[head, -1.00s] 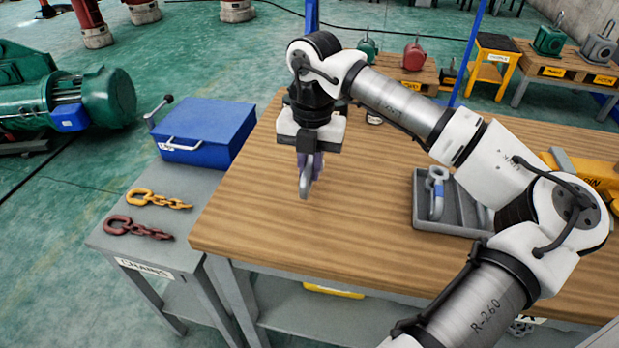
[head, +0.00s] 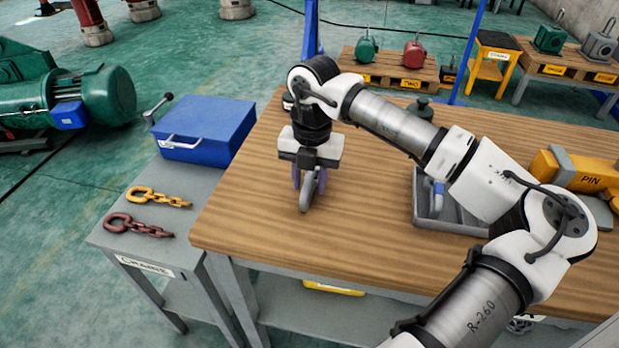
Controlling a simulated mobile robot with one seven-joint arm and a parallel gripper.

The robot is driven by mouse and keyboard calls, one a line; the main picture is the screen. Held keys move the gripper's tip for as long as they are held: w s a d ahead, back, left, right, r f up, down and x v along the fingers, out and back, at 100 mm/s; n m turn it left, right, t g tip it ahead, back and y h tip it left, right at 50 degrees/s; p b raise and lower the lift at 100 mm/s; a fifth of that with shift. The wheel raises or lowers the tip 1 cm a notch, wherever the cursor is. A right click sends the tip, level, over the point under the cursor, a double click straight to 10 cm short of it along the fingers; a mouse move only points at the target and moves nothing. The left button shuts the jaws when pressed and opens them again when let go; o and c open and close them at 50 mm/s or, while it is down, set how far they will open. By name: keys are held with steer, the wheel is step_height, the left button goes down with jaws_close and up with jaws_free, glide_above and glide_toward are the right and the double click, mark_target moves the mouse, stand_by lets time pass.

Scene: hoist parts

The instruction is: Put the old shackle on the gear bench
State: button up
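A grey shackle (head: 306,192) hangs below my gripper (head: 309,182), between its two purplish fingers, over the left part of the wooden bench (head: 255,205). The fingers appear shut on it, though exact contact is too small to make out. The shackle's lower end is low over the wood; I cannot tell if it touches. A second shackle with a blue part (head: 437,190) lies in the grey tray (head: 430,222), partly hidden by my arm. No label reading "gear" is legible.
Left of the wooden bench, a lower grey bench labelled chains (head: 146,266) holds a blue toolbox (head: 205,130), a yellow chain (head: 158,198) and a dark red chain (head: 137,226). A yellow part marked PIN (head: 590,181) is at the right. Wood around the shackle is clear.

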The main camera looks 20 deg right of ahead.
mark_target(312, 175)
steer(key=shift+r, duration=0.1)
step_height(312, 175, up, 12)
steer(key=shift+w+d+b, duration=0.2)
steer(key=shift+d+b, duration=0.1)
steer(key=shift+b, duration=0.05)
stand_by(0.4)
